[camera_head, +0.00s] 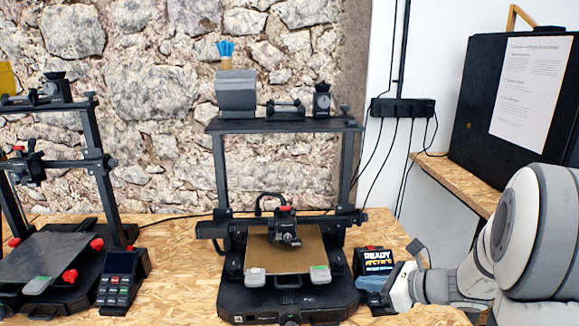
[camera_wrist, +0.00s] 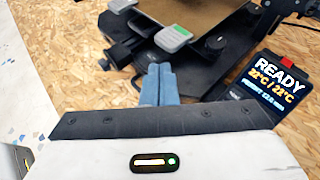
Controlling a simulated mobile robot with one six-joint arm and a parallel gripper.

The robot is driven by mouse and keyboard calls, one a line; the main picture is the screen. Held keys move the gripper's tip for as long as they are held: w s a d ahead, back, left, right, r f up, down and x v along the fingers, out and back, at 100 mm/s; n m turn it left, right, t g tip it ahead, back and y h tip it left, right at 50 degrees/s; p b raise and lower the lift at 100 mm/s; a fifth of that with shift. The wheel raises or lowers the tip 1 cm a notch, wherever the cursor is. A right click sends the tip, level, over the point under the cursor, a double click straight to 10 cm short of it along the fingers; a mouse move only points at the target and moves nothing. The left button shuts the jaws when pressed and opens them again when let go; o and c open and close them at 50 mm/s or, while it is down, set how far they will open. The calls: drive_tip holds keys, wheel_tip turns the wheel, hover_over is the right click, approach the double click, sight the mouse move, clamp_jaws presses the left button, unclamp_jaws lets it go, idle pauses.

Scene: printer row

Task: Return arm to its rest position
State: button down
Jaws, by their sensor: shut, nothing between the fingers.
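My arm (camera_head: 535,230) reaches in from the right edge in the head view. My gripper (camera_head: 366,284) is at the front right of the middle printer, beside its screen. In the wrist view my gripper (camera_wrist: 159,68) shows its blue fingers pressed together with nothing between them. The fingers point toward the printer's front corner, near a grey and green clip (camera_wrist: 173,38). I cannot tell how far the fingertips are from the printer.
The middle printer (camera_head: 285,298) has a brown bed (camera_head: 285,250). Its screen (camera_head: 378,262) reads READY; it also shows in the wrist view (camera_wrist: 268,85). Another printer (camera_head: 45,250) stands left. A black case (camera_head: 500,110) sits on a shelf at right.

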drive_tip(key=s+a+r+n+g+h+p, duration=0.35)
drive_tip(key=s+a+n+g, duration=0.35)
drive_tip(key=s+n, duration=0.45)
drive_tip(key=s+d+r+n+h+p, duration=0.1)
drive_tip(key=s+r+n+h, duration=0.2)
drive_tip(key=n, duration=0.4)
drive_tip(key=s+d+r+n+t+h+p, duration=0.1)
drive_tip(key=s+r+n+h+p, duration=0.1)
drive_tip(key=n, duration=0.5)
drive_tip(key=shift+s+d+r+h, duration=0.4)
drive_tip(key=shift+s+h, duration=0.45)
drive_tip(key=shift+s, duration=0.25)
